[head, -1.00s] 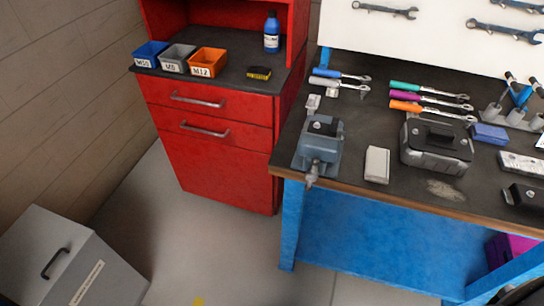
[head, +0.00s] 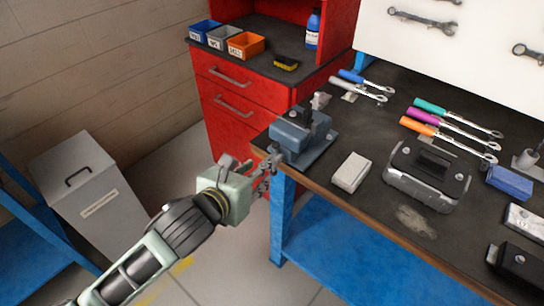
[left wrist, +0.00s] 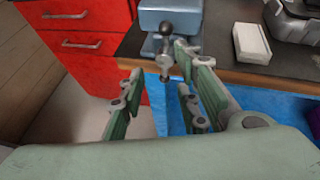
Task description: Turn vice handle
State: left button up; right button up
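The blue-grey vice (head: 300,135) sits at the left front corner of the dark workbench (head: 340,205). In the left wrist view the front of the vice (left wrist: 172,14) is at the top. Its metal handle (left wrist: 165,48) sticks out past the bench edge. My left gripper (head: 268,168) is just in front of the vice and partly covers the handle in the head view. In the left wrist view my left gripper (left wrist: 158,70) is open, with a finger on each side of the handle's line. I cannot tell whether a finger touches it. My right gripper is not in view.
On the bench are a pale block (head: 351,172), a dark case (head: 428,177), and orange (head: 430,131) and other bright-handled wrenches. A red cabinet (head: 235,120) stands behind the vice. A grey bin (head: 75,190) is at the left. The floor before the bench corner is clear.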

aim_at(275, 154)
pick_arm(q)
jog(key=shift+m, duration=0.8)
jog(key=w+d, duration=0.1)
jog(key=w, duration=0.1)
jog(key=w+d, duration=0.2)
jog(key=shift+w+p, duration=0.1)
jog(key=shift+p, duration=0.25)
jog(key=shift+x, duration=0.8)
jog(key=shift+f, duration=0.1)
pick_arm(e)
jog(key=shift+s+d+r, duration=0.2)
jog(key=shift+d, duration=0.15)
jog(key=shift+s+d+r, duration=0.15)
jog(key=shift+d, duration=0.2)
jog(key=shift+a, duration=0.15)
pick_arm(q)
jog(key=c, duration=0.4)
grip_shut()
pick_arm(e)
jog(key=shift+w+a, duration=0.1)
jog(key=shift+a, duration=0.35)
